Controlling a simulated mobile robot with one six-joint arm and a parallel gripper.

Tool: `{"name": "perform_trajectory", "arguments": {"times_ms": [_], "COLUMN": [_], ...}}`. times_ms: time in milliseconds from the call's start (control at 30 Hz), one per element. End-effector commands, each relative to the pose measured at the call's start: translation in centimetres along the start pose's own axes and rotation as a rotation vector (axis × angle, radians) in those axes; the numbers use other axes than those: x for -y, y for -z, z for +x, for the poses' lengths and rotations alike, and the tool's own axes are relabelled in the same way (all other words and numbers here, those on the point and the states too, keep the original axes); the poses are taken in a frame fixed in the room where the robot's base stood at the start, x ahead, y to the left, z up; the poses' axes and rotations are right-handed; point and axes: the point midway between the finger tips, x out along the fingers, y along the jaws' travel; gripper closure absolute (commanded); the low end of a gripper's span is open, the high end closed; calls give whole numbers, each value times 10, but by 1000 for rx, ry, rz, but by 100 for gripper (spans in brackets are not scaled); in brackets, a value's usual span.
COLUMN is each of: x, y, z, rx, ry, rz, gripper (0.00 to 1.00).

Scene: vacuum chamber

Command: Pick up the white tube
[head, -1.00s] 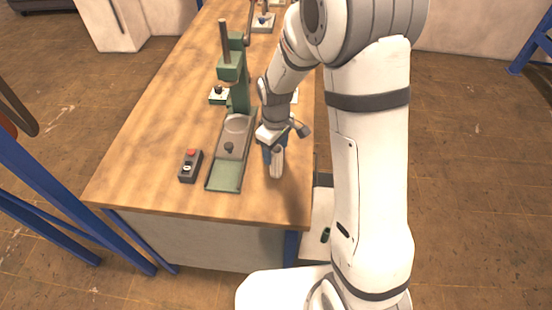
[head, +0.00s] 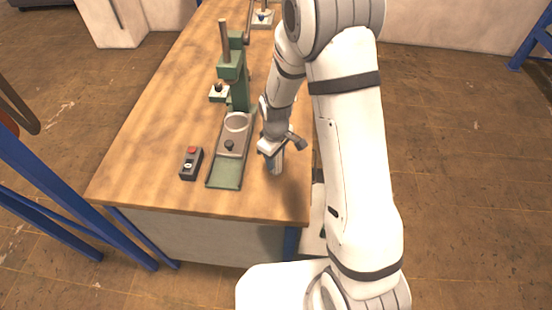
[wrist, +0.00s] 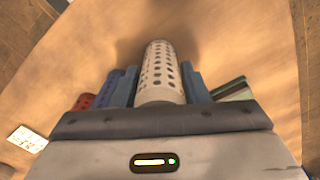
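The white tube (wrist: 160,72), with rows of round holes, shows in the wrist view between the two blue fingers of my gripper (wrist: 160,75). The fingers lie close along both sides of it; I cannot tell whether they press on it. In the head view the tube (head: 278,163) stands near the table's right front edge, its upper part hidden by my gripper (head: 270,160). Its lower end appears to be on the table.
The wooden table (head: 150,140) holds a green press (head: 236,85) with its base plate (head: 225,174) left of my gripper. A control box with a red button (head: 191,163) lies further left. The table's front left is clear.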

Motion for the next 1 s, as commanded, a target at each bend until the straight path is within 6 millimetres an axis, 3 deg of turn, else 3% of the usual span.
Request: {"name": "perform_trajectory", "arguments": {"times_ms": [300, 633, 767, 1000], "x": [0, 0, 0, 0], "y": [0, 1, 1, 2], "z": [0, -5, -21, -66], "rx": [0, -2, -4, -5], "ry": [0, -1, -3, -3], "rz": [-1, -1, -1, -2], "gripper": [85, 87, 87, 87]}}
